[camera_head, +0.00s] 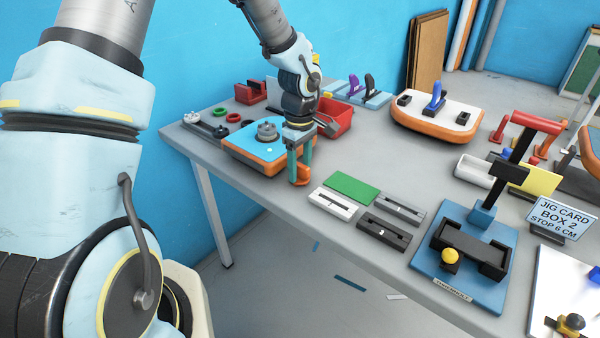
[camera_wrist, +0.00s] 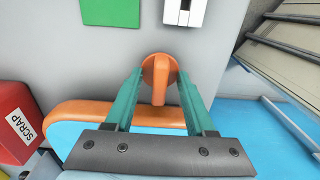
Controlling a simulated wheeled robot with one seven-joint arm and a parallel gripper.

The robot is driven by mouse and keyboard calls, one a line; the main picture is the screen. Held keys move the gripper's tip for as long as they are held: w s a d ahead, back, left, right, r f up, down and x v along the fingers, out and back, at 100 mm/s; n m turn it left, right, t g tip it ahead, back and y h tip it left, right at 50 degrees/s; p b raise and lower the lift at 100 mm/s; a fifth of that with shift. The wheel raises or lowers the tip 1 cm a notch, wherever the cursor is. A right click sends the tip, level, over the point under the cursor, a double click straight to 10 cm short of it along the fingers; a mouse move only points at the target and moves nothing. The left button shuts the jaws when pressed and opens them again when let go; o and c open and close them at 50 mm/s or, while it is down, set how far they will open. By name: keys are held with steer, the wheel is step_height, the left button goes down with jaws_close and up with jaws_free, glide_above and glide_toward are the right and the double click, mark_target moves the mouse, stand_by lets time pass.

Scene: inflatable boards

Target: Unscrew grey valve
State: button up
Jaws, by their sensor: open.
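The grey valve (camera_head: 267,131) is a round grey piece on top of a small blue board with an orange rim (camera_head: 240,153), at the left of the table in the head view. My gripper (camera_head: 299,176) points down at the right end of this board, to the right of the valve. Its teal fingers are open. In the wrist view an orange piece with a round end and a narrow bar (camera_wrist: 160,80) shows between the fingers; I cannot tell whether they touch it. The board's orange rim (camera_wrist: 85,108) lies below it there. The valve is not visible in the wrist view.
A red scrap bin (camera_head: 338,118) stands behind my gripper. A green plate (camera_head: 352,188) and several small blocks lie right of it. A white-topped orange board (camera_head: 435,112) stands farther back, and a blue jig (camera_head: 462,255) at the front right. The table's front edge is close.

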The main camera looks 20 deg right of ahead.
jaws_close()
stand_by(0.3)
stand_by(0.4)
